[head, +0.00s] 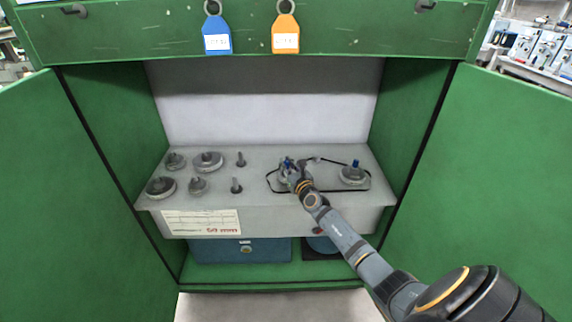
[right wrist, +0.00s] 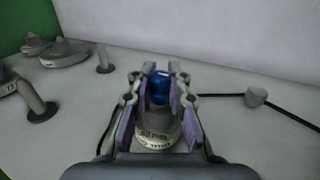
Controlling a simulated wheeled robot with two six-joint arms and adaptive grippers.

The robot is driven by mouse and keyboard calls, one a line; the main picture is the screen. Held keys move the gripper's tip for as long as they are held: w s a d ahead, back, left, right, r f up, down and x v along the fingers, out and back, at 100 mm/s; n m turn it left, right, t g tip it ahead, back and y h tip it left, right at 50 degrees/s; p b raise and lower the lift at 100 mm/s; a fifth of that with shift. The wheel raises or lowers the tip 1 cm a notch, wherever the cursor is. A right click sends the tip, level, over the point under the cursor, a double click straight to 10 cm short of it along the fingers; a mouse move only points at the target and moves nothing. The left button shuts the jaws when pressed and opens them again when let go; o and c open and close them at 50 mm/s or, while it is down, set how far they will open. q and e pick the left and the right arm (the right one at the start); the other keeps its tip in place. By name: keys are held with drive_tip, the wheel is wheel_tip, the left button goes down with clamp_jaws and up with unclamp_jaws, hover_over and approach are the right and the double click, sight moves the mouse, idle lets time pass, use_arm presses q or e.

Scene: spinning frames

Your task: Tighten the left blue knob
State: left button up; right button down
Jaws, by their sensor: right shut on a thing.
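The left blue knob (head: 288,162) sits on top of a grey pulley on the right half of the grey machine shelf. In the right wrist view the blue knob (right wrist: 160,88) stands upright between the fingers, above a pulley with a printed label (right wrist: 157,135). My right gripper (head: 290,170) reaches in from the lower right and is shut on the knob; it partly hides the pulley in the head view. The right blue knob (head: 355,163) sits on another grey pulley (head: 352,176), apart from my gripper. My left gripper is not in view.
A black belt (head: 330,188) runs around both pulleys, past a small grey post (right wrist: 256,96). Several loose pulleys (head: 207,161) and pegs (head: 236,186) stand at left. Open green doors (head: 70,190) flank the cabinet. Blue (head: 216,35) and orange (head: 285,35) tags hang above.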

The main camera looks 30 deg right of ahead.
drive_tip(key=shift+d+r, duration=0.1)
idle(0.4)
drive_tip(key=c, duration=1.3)
unclamp_jaws()
drive_tip(key=shift+s+d, duration=0.1)
drive_tip(key=shift+o, duration=0.2)
drive_tip(key=s, duration=0.4)
drive_tip(key=s+a, duration=0.1)
drive_tip(key=s, duration=0.3)
drive_tip(key=s+a, duration=0.1)
drive_tip(key=s, duration=0.2)
drive_tip(key=shift+s, duration=0.4)
drive_tip(key=shift+o, duration=0.2)
